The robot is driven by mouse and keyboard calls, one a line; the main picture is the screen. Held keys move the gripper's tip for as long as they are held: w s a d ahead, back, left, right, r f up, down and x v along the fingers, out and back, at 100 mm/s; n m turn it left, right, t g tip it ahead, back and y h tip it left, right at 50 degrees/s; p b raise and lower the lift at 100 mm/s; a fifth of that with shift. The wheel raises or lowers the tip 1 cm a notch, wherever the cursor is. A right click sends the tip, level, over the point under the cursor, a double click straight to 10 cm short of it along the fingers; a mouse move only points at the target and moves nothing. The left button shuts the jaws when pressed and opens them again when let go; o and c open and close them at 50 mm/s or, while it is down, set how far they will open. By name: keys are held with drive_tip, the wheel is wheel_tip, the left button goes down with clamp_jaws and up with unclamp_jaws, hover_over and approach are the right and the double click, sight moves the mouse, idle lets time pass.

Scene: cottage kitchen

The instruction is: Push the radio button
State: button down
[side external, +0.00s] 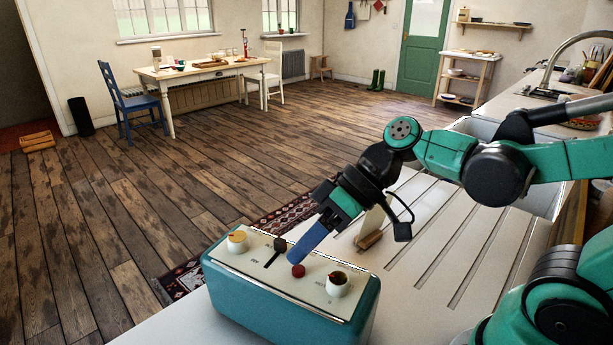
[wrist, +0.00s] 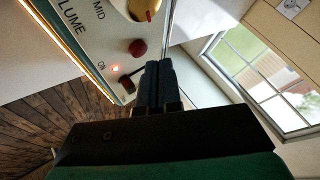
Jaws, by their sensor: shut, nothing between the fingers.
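The radio (side external: 285,315) is a teal box with a cream top panel, on the counter at the bottom middle of the side external view. Its round red button (side external: 298,271) is on the panel and also shows in the wrist view (wrist: 138,47). My gripper (side external: 293,262), with blue fingers, is shut and empty, its tips low over the panel close to the button. In the wrist view the shut fingers (wrist: 158,64) end just below and right of the button, with a small gap in the picture. Contact cannot be told.
A small dark-handled switch (wrist: 127,83) lies beside my fingers. A wooden holder (side external: 369,239) stands behind on the counter (side external: 440,240).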

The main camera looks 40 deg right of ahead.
wheel_tip(320, 180, up, 6)
drive_tip(key=shift+f, duration=0.15)
idle(0.3)
drive_tip(key=d+f+m+h, duration=0.1)
drive_tip(key=d+f+t+h, duration=0.1)
drive_tip(key=d+f+h, duration=0.1)
drive_tip(key=shift+w+f+m, duration=0.15)
drive_tip(key=shift+f+m, duration=0.1)
drive_tip(key=shift+m, duration=0.15)
drive_tip(key=d+f+m+t+h, duration=0.1)
drive_tip(key=d+f+m+h, duration=0.1)
drive_tip(key=d+f+h, duration=0.1)
drive_tip(key=shift+w+d+t+h, duration=0.4)
drive_tip(key=shift+d+h, duration=0.3)
drive_tip(key=shift+d, duration=0.4)
